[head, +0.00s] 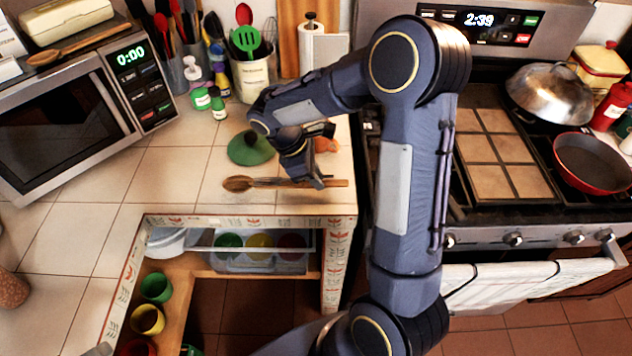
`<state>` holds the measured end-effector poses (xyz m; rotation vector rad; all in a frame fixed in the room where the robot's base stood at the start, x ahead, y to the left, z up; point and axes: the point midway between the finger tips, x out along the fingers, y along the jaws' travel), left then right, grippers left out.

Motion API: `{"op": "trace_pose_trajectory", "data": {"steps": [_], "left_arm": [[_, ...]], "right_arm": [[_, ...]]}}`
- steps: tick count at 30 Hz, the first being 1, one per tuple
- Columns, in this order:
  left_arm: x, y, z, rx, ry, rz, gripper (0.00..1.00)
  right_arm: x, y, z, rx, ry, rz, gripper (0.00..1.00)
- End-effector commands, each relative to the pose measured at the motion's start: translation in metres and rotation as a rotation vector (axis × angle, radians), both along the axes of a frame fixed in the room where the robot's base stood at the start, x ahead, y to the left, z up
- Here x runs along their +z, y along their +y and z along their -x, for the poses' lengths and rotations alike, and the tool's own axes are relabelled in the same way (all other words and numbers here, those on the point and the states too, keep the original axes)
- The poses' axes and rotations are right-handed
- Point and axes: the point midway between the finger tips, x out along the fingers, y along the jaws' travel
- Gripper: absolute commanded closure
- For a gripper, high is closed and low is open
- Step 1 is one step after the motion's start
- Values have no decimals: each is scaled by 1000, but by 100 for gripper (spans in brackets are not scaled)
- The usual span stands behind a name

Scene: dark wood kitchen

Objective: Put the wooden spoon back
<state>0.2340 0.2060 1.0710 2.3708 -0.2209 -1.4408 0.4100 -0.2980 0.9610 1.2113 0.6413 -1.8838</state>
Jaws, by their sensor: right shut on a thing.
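A wooden spoon (238,184) is near the front edge of the tiled counter, its bowl pointing left and its handle right. My right gripper (318,183) reaches down from above and is shut on the spoon's handle. I cannot tell whether the spoon touches the tiles or is just above them. A second wooden spoon (80,45) lies on top of the microwave. A pale utensil crock (252,76) stands at the back of the counter with a green slotted spoon and other utensils in it. My left gripper is not in view.
A green lid (250,149) lies just behind the held spoon. Small bottles (217,103) stand left of the crock, and a paper towel roll (322,45) to its right. The microwave (70,125) fills the left back. The stove (500,170) is at right. The counter's left tiles are clear.

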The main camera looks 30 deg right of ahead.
Motion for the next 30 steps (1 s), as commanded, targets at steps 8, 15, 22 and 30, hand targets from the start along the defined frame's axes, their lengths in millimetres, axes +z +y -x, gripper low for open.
{"op": "trace_pose_trajectory", "data": {"steps": [8,15,22,30], "left_arm": [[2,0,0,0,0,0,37],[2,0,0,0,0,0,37],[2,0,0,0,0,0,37],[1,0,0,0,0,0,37]], "right_arm": [[-32,-1,-1,0,2,0,100],[-33,-1,-1,0,2,0,80],[-32,-1,-1,0,2,0,60],[-29,0,-2,0,0,1,60]]}}
